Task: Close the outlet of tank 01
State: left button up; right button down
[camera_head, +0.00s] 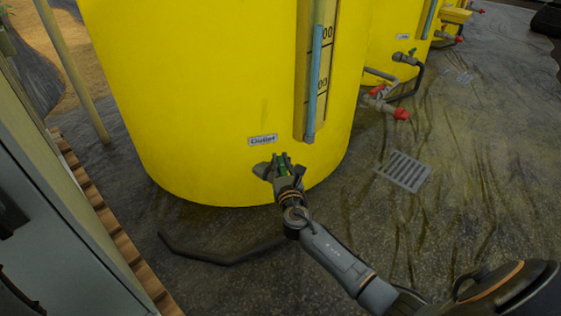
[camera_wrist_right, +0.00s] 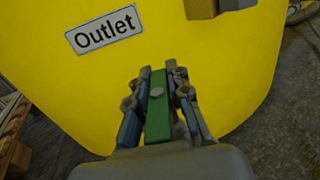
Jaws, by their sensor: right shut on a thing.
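A large yellow tank (camera_head: 200,90) fills the middle of the head view. A white label reading "Outlet" (camera_head: 262,140) is on its lower front, and it also shows in the right wrist view (camera_wrist_right: 104,29). My right gripper (camera_head: 282,165) is just below the label at the tank's foot. In the right wrist view its fingers (camera_wrist_right: 163,90) are shut on a green valve handle (camera_wrist_right: 158,118), one on each side, with a bolt head on top. A grey outlet fitting (camera_head: 262,171) shows beside the gripper; the rest of the valve is hidden. My left gripper is not in view.
Further yellow tanks (camera_head: 390,35) stand at the back right, with red-handled valves (camera_head: 401,114) and pipes. A dark hose (camera_head: 225,259) lies on the wet floor below the tank. A floor drain (camera_head: 404,171) is at the right. A grey cabinet (camera_head: 50,215) and wooden slats (camera_head: 105,222) stand at left.

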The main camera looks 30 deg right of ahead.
jog(key=shift+h, duration=0.3)
jog(key=m+g+h, duration=0.1)
jog(key=m+h, duration=0.1)
jog(key=shift+s+d+g+h+p, duration=0.1)
jog(key=shift+g+h+p, duration=0.2)
jog(key=shift+h+p, duration=0.1)
jog(key=m+h, duration=0.1)
jog(key=m+g+h, duration=0.2)
jog(key=shift+s+d, duration=0.15)
jog(key=shift+d, duration=0.1)
jog(key=m+g+h, duration=0.2)
jog(key=g+h, duration=0.1)
jog(key=shift+s+d+m+g+b, duration=0.2)
jog(key=shift+m+g+b, duration=0.1)
jog(key=shift+s+d+m+g+h+b, duration=0.15)
jog(key=shift+m+g+h+b, duration=0.3)
jog(key=shift+m+g, duration=0.4)
jog(key=shift+s+d+m+g+h+b, duration=0.15)
jog(key=shift+m+g+h+b, duration=0.3)
jog(key=shift+g, duration=0.6)
jog(key=shift+m+g, duration=0.3)
jog(key=c, duration=1.3)
grip_release()
jog(key=shift+s+a, duration=0.1)
jog(key=shift+a, duration=0.05)
